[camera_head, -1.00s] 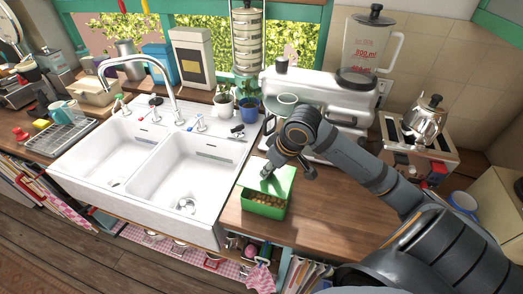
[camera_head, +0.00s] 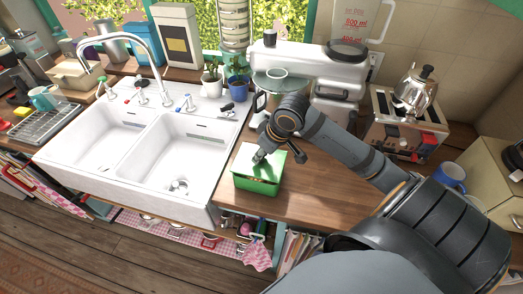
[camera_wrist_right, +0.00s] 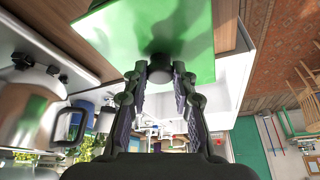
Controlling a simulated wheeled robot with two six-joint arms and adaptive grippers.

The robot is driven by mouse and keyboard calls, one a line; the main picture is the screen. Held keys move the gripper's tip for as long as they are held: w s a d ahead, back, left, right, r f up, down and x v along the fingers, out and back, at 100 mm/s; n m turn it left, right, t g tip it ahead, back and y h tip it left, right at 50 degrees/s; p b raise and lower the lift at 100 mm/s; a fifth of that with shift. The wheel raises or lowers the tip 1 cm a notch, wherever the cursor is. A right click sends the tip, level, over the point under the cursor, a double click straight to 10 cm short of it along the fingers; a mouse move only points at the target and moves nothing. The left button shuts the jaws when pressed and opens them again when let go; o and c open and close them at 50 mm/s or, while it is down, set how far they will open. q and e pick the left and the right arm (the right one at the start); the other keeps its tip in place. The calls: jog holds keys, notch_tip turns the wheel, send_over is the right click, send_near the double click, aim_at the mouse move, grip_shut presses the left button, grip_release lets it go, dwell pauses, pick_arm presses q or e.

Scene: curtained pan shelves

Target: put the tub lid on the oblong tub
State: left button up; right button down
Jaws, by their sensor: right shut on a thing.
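The green oblong tub (camera_head: 256,187) stands on the wooden counter right of the sink. The flat green tub lid (camera_head: 272,168) is over it, tilted relative to the tub, with a narrow strip of brownish contents showing between them at the front. My right gripper (camera_head: 260,157) is above the lid. In the right wrist view, the gripper (camera_wrist_right: 160,72) is shut on the dark knob of the lid (camera_wrist_right: 120,35). I cannot tell whether the lid touches the tub's rim at the back. My left gripper is not in view.
The double white sink (camera_head: 165,150) is left of the tub. A cream appliance (camera_head: 300,72) with a cup stands behind it. A toaster (camera_head: 403,122) with a kettle on top and a blue mug (camera_head: 451,176) are to the right. The counter right of the tub is bare.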

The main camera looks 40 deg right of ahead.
jog(key=shift+w+f, duration=0.1)
jog(key=shift+f, duration=0.3)
jog(key=shift+f+b, duration=0.35)
jog(key=shift+f, duration=0.35)
dwell(0.3)
jog(key=c, duration=1)
grip_release()
notch_tip(320, 180, up, 10)
jog(key=shift+r, duration=0.1)
